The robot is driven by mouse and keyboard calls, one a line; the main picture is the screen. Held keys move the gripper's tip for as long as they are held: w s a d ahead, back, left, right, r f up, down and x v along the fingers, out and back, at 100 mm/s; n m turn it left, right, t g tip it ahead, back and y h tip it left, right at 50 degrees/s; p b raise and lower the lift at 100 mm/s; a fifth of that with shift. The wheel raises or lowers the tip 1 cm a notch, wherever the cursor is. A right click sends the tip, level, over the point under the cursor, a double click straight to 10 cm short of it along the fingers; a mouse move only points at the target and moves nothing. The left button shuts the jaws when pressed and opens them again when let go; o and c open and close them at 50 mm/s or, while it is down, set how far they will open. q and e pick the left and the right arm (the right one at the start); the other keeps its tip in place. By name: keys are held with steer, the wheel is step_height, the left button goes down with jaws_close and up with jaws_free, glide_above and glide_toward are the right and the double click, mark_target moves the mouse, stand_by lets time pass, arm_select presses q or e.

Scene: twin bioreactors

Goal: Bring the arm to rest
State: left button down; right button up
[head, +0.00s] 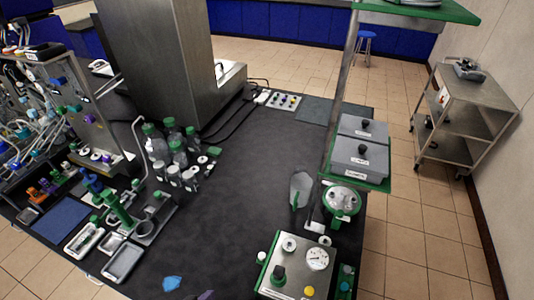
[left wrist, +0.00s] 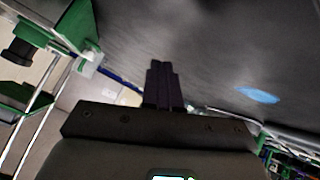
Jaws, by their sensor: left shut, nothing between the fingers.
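My left gripper (left wrist: 163,82) shows in the left wrist view with its two dark fingers together and nothing between them. In the head view only a small dark tip of it (head: 206,295) shows at the bottom edge, over the front of the dark bench (head: 240,200). A small flat blue piece (head: 172,283) lies on the bench to the left of that tip. It also shows in the left wrist view (left wrist: 258,95), right of the fingers and apart from them. My right gripper is not in view.
A control box with gauges (head: 298,268) stands at the front right. A clear scoop-like vessel (head: 301,189) and grey lidded boxes (head: 360,155) stand behind it. Bottles (head: 156,145), metal trays (head: 124,263) and tubing fill the left. The bench middle is clear.

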arm_select(q)
steer(key=s+a+r+m+g+y+p, duration=0.1)
steer(key=s+a+r+m+g+y, duration=0.15)
steer(key=s+r, duration=0.4)
steer(key=s+a+r+m+g+y+p, duration=0.1)
steer(key=s+a+r+g, duration=0.2)
steer(key=s, duration=0.6)
step_height(320, 180, up, 18)
steer(key=d+p, duration=0.1)
steer(key=p, duration=1.6)
steer(key=shift+w+d+r+p, duration=0.15)
steer(key=shift+w+d+p, duration=0.05)
steer(key=shift+p, duration=0.15)
steer(key=shift+n, duration=0.25)
